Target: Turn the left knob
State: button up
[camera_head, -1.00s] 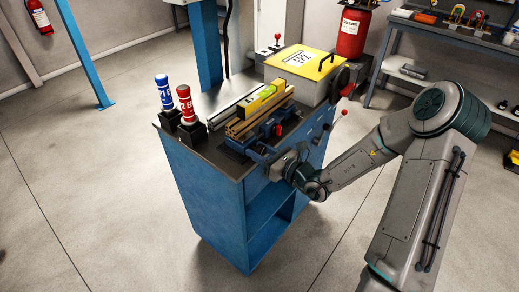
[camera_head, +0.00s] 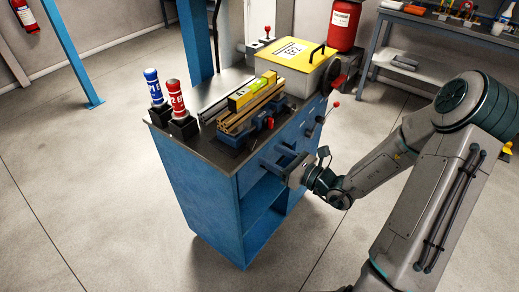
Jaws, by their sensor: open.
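I cannot tell for sure which part is the left knob. My gripper (camera_head: 272,156) is open and points left at the upper front face of the blue cabinet (camera_head: 205,190), just below the bench top. It is left of and below the red-ended lever. Any knob between or behind its fingers is hidden or too small to tell.
A blue vise (camera_head: 243,134) holding wooden bars and a yellow level (camera_head: 252,92) is on the bench top. A blue bottle (camera_head: 152,85) and a red bottle (camera_head: 176,98) stand at its left corner. The grey box has a yellow lid (camera_head: 300,52). Floor in front is clear.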

jog(key=shift+v, duration=2.75)
jog(key=shift+a, duration=0.1)
